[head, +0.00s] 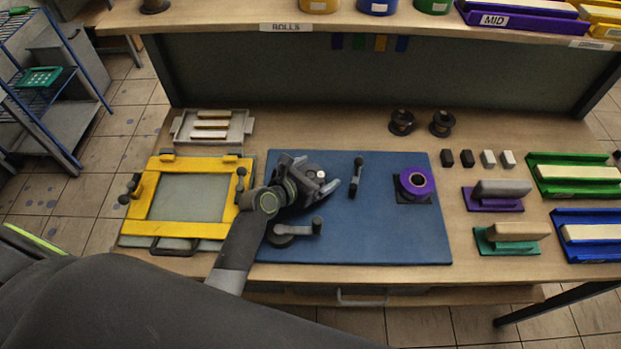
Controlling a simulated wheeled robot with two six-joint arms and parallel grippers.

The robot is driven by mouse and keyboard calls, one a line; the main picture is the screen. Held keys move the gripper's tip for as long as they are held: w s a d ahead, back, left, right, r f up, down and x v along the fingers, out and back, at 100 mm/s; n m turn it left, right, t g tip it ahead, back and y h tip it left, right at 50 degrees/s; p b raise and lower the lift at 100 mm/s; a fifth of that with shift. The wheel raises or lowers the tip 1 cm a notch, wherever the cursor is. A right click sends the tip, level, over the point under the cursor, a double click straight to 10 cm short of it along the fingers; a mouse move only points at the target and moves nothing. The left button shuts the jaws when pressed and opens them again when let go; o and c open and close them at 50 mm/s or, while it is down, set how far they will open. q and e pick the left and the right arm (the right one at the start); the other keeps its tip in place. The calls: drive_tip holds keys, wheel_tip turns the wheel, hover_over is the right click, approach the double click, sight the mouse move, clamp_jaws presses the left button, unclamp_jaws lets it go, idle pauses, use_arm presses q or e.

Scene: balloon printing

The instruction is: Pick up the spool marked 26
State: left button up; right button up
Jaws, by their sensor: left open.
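My left gripper (328,186) is open above the blue mat (400,235), with its fingers pointing right. A small pale round piece shows at the gripper, and I cannot tell what it belongs to. A purple spool (428,185) sits on a dark square base at the mat's right side, apart from the gripper. Two dark spools, one on the left (401,122) and one on the right (442,123), stand behind the mat. Yellow (319,5), blue (378,7) and green (434,5) rolls stand on the upper shelf, cut by the frame's top. No number 26 is readable on any spool.
A dark handle (356,176) stands on the mat right of the gripper, and a crank (294,232) lies below it. A yellow frame (150,190) is at left. Small blocks, squeegees and green and blue trays (590,190) fill the right. The mat's front right is clear.

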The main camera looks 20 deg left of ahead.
use_arm(q)
drive_tip(key=c, duration=1.1)
